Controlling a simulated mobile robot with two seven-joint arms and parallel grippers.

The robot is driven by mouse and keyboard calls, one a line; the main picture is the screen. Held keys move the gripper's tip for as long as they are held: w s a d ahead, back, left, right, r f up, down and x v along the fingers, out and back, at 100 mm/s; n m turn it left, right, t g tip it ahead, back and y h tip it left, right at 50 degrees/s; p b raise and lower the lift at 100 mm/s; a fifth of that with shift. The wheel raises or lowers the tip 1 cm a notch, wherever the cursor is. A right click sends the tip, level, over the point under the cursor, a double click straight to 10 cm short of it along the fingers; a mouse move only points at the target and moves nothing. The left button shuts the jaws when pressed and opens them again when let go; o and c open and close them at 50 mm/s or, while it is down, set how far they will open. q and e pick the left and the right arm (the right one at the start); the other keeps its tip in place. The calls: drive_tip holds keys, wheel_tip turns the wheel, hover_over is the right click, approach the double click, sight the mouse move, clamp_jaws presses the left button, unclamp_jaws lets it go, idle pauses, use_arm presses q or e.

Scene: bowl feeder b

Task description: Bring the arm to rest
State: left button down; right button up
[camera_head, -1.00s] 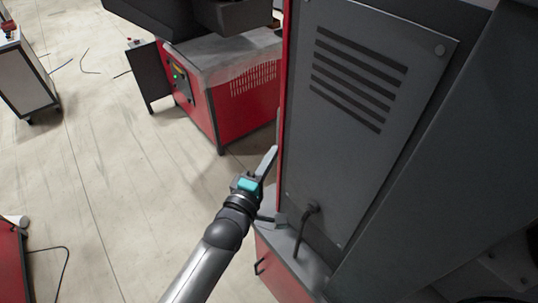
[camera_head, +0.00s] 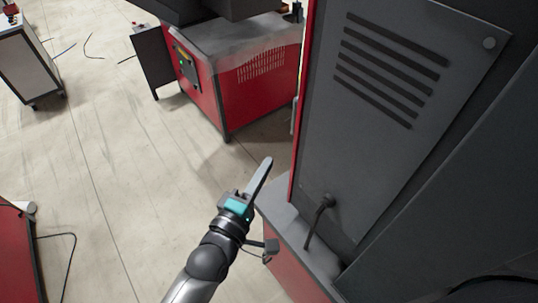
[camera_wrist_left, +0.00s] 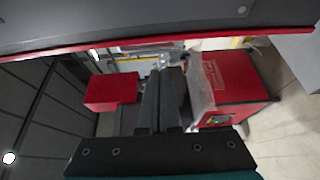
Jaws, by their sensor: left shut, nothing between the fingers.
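My left arm comes in from the bottom of the head view. Its gripper (camera_head: 264,168) is shut and empty, with the fingers together and pointing up and to the right. It is in the air to the left of the tall grey machine. In the left wrist view the two dark fingers (camera_wrist_left: 163,75) lie side by side with nothing between them. My right gripper does not show in either view.
A red machine (camera_head: 250,85) stands behind. A white cabinet (camera_head: 28,62) is far left. Open floor (camera_head: 110,165) lies on the left.

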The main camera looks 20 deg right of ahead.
use_arm(q)
drive_tip(key=s+a+f+m+g+y+b, duration=0.25)
drive_tip(key=a+f, duration=0.25)
drive_tip(key=f, duration=0.7)
drive_tip(key=s+a+f+m+g+y+b, duration=0.1)
drive_tip(key=s+a+f+y+b, duration=0.25)
drive_tip(key=f, duration=0.95)
drive_tip(key=s+a+f+m+g+y+b, duration=0.1)
drive_tip(key=a+f+m+y+b, duration=0.15)
drive_tip(key=a+f, duration=0.65)
drive_tip(key=s+a+f+m+g+y+b, duration=0.1)
drive_tip(key=s+a+f+m+g+b, duration=0.2)
drive_tip(key=s+f, duration=1)
drive_tip(key=s+a+f+m+g+y+b, duration=0.2)
drive_tip(key=s+a+f+g+b, duration=0.3)
drive_tip(key=s+f, duration=0.8)
drive_tip(key=shift+s+a+m, duration=0.6)
drive_tip(key=shift+a, duration=0.55)
